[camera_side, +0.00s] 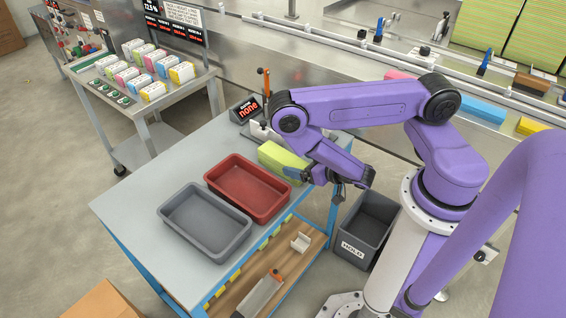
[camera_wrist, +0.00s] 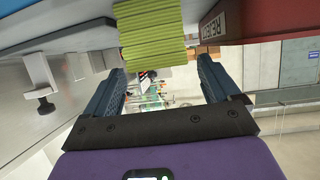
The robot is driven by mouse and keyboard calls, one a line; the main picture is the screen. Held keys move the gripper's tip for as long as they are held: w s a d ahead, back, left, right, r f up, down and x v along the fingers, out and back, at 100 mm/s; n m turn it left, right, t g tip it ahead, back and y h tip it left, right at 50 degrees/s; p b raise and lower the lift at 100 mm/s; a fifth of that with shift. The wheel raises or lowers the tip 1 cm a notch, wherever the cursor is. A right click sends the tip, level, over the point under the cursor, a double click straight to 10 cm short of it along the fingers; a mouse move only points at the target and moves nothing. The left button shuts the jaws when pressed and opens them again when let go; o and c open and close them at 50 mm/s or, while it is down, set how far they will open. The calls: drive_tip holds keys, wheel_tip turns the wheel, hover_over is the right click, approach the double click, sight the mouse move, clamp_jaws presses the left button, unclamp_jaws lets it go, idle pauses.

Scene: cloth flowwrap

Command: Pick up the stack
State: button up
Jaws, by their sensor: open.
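A yellow-green stack (camera_side: 280,158) lies on the grey table behind the red tray. In the wrist view the stack (camera_wrist: 153,36) shows as a block of thin green layers at the top, centred roughly between my fingers and just beyond their tips. My gripper (camera_side: 296,173) is at the right end of the stack, with a blue finger overlapping it in the side view. In the wrist view my gripper (camera_wrist: 161,66) is open, with nothing between the fingers. I cannot tell whether a finger touches the stack.
The red tray (camera_side: 237,203), marked REJECT in the wrist view (camera_wrist: 232,25), sits close beside the stack. A grey tray (camera_side: 172,216) is left of it. A lever fixture (camera_side: 266,92) and small display (camera_side: 246,108) stand behind. A HOLD bin (camera_side: 352,240) is on the floor.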

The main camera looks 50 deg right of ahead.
sight(292, 161)
drive_tip(key=shift+x, duration=2.6)
drive_tip(key=c, duration=1.1)
